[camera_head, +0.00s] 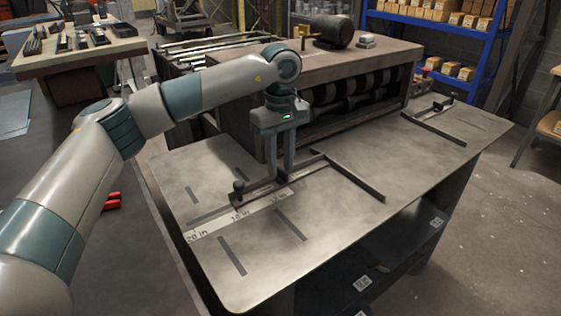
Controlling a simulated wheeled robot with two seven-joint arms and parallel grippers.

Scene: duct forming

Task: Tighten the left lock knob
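A small black ball-topped knob (238,187) stands on the left guide of the metal table, beside the printed inch scale (240,217). My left gripper (281,174) points straight down over the same guide, to the right of that knob and apart from it. Its two fingers are spaced apart, with their tips low at the guide bar. Whether a small part sits between the tips is too small and dark to tell. The left angled fence (354,178) lies just right of the gripper. My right gripper is not in view.
The machine housing with dark rollers (345,90) stands close behind the gripper. A second fence (434,127) with a dark block (442,104) is at the table's right. The table's front (330,235) is clear. Blue shelves (425,24) stand behind.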

